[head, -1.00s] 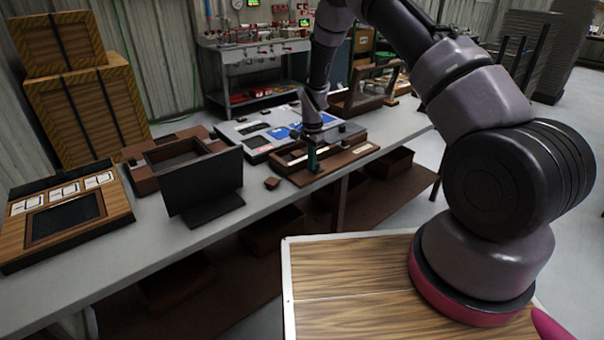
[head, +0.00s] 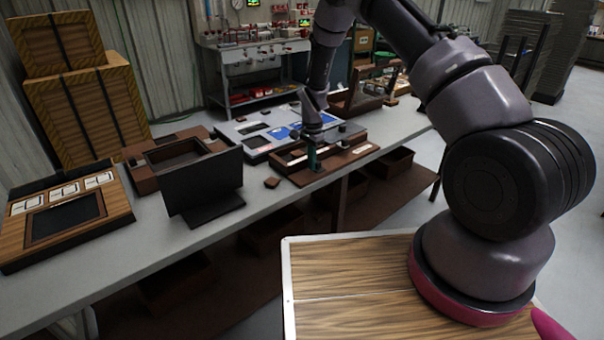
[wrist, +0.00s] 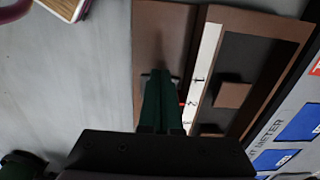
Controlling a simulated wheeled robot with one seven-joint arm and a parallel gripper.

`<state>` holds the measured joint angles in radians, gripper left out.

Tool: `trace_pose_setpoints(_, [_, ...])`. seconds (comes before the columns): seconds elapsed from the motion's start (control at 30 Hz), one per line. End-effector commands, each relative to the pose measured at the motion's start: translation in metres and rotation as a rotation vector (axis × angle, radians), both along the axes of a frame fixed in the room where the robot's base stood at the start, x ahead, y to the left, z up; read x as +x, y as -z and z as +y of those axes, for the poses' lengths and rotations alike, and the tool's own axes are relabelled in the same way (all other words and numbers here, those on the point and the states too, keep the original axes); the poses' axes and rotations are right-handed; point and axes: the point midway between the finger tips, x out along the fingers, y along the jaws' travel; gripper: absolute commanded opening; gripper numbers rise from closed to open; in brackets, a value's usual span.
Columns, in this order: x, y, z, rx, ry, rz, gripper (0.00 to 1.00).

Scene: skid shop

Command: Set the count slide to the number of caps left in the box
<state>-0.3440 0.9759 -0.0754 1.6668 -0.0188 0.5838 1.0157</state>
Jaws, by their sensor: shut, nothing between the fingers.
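The count slide's brown wooden board (head: 345,157) lies on the bench near its front edge. In the wrist view the board (wrist: 163,30) carries a white number strip (wrist: 205,62) with the marks 1 and 2 readable and a small red mark beside my fingers. My gripper (head: 313,165) is over the board's front part. In the wrist view its green fingers (wrist: 162,90) are shut and empty, beside the strip; they hide part of the board and any slider there. A dark recess (wrist: 250,60) beyond the strip holds a brown block (wrist: 233,92). I cannot make out which pieces are caps.
A small brown block (head: 272,182) lies left of the board. A black upright panel (head: 205,183) stands before an open brown box (head: 180,152). A blue-and-white meter panel (head: 255,137) lies behind the board. A wooden card tray (head: 65,215) is at the left.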

Motion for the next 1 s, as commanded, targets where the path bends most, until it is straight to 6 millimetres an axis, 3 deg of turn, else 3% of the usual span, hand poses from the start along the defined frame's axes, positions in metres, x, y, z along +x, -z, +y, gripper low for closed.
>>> trace_pose_setpoints(0.17, [-0.001,-0.004,0.002,0.000,0.000,-0.001,0.00])
trace_pose_setpoints(0.8, [-0.001,-0.068,0.002,-0.001,-0.001,-0.003,0.00])
trace_pose_setpoints(1.0, [-0.001,-0.080,0.002,0.000,-0.002,-0.001,0.00])
